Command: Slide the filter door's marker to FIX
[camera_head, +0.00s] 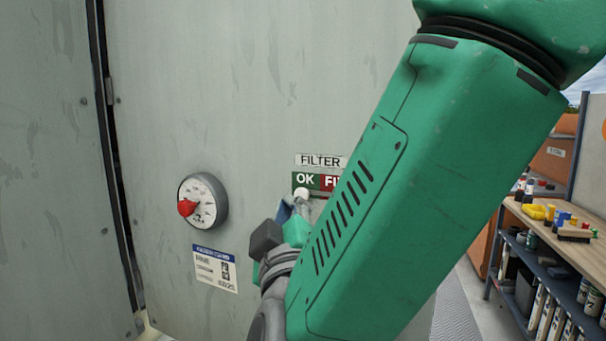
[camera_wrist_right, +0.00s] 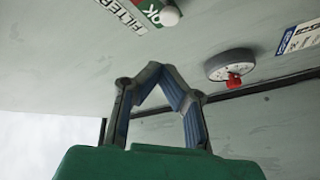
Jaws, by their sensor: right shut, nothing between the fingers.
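The marker is a small white round knob (camera_head: 302,193) on the grey filter door (camera_head: 250,100). It sits under the green OK end of the label strip (camera_head: 306,181); the red end, with only "FI" readable, is partly hidden by my right arm. In the wrist view the knob (camera_wrist_right: 169,16) is at the top, beside the OK patch. My right gripper (camera_head: 287,210) is just below and left of the knob in the head view, partly covered by my arm. In the wrist view its fingertips (camera_wrist_right: 162,72) are closed together and empty, with a visible gap to the knob. My left gripper is not in view.
A round gauge with a red pointer (camera_head: 203,201) sticks out from the door left of the marker, above a blue and white sticker (camera_head: 215,269). A "FILTER" plate (camera_head: 320,160) is above the strip. A workbench with supplies (camera_head: 573,245) stands at the right.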

